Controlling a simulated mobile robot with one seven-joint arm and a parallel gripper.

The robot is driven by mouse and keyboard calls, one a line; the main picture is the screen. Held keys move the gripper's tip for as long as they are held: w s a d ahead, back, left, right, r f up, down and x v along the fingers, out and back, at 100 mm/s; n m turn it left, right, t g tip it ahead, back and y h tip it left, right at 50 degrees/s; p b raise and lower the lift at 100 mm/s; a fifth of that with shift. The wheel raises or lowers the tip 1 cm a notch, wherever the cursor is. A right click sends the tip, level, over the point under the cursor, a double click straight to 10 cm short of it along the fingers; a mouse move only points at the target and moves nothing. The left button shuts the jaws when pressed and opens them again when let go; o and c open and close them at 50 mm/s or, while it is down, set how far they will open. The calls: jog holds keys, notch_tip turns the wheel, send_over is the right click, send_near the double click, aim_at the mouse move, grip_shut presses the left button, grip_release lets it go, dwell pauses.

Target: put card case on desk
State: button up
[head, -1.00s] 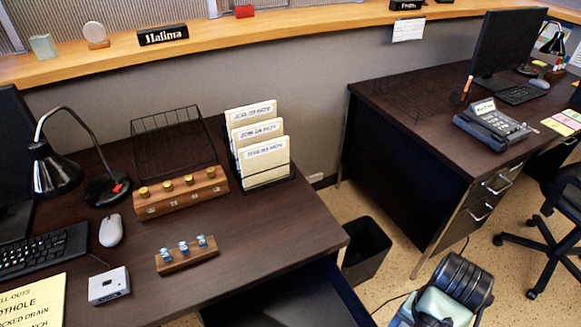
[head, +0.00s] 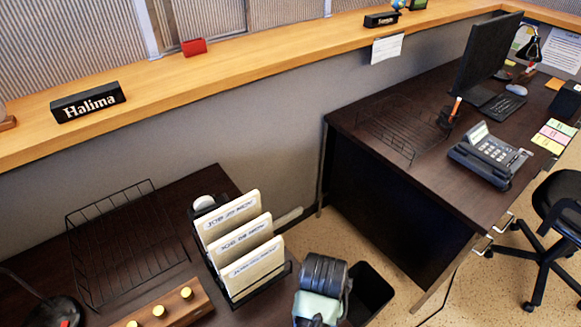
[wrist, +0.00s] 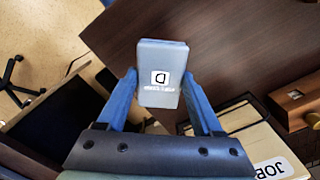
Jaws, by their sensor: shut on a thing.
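The card case (wrist: 163,58) is a small grey box with a white square mark and small print on its face. In the wrist view it sits between the two blue fingers of my gripper (wrist: 160,85), which is shut on it. Behind it is the dark brown top of the near-left desk (wrist: 230,45), which also shows in the head view (head: 120,195). The gap between case and desk cannot be judged. In the head view the end of my arm shows at the bottom, right of the file holder; the jaws and case cannot be made out.
A file holder with several folders (head: 240,235) stands on the desk, beside a wire tray (head: 125,240) and a wooden block with brass knobs (head: 165,310). A black bin (head: 370,290) is right of my arm. Another desk (head: 385,165) with a phone (head: 488,155) stands right.

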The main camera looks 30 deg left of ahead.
jog(key=s+a+r+n+p, duration=0.3)
jog(key=s+a+n+p, duration=0.1)
jog(key=s, duration=0.3)
jog(key=s+a+r+n+p, duration=0.2)
jog(key=s+a+n+p, duration=0.15)
jog(key=s, duration=0.25)
notch_tip(320, 180, down, 10)
jog(key=shift+f+b, duration=0.1)
jog(key=shift+b, duration=0.4)
jog(key=shift+n, duration=0.25)
jog(key=shift+f, duration=0.1)
jog(key=o, duration=1.4)
jog(key=shift+c, duration=0.2)
notch_tip(320, 180, up, 12)
jog(key=p, duration=0.1)
jog(key=shift+r, duration=0.2)
